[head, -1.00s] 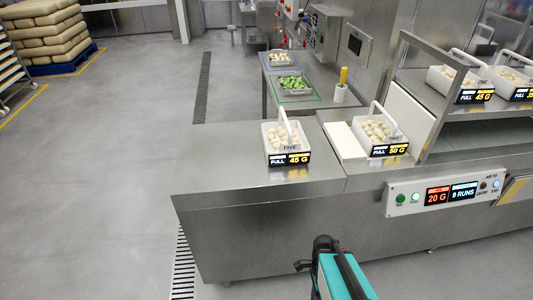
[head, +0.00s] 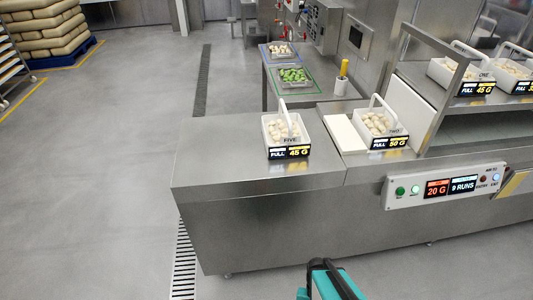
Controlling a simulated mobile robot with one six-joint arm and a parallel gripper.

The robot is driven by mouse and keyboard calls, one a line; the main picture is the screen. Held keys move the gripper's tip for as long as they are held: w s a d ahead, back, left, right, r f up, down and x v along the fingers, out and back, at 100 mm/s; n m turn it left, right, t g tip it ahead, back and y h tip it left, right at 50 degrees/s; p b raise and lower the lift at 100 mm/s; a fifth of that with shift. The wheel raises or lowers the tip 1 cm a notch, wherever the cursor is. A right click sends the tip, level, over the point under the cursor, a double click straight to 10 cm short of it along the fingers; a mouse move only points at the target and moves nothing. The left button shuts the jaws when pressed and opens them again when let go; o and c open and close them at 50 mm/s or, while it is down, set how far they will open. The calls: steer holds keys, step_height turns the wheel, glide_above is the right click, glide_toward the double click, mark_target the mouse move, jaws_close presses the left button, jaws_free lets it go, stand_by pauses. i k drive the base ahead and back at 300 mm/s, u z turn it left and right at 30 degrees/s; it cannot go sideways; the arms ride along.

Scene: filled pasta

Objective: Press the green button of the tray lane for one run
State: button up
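The control panel (head: 430,203) is a white box on the front of the steel counter, at the right in the head view. A dark green button (head: 400,191) sits at its left end, with a small pale green lit spot (head: 415,190) beside it. A red display (head: 438,188) reads 20 G and a blue-edged display (head: 463,186) reads 9 RUNS. Part of my teal arm with a black cable shows at the bottom edge, below and left of the panel and apart from it. My gripper's fingers are not visible.
Bin FIVE (head: 286,135), reading FULL 45 G, and bin TWO (head: 379,127), reading FULL 50 G, stand on the counter (head: 230,160). More bins stand on the raised shelf (head: 492,101) at right. The floor in front of the counter is clear.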

mark_target(401, 191)
steer(key=u, duration=1.7)
steer(key=k, duration=0.1)
steer(key=z, duration=2.95)
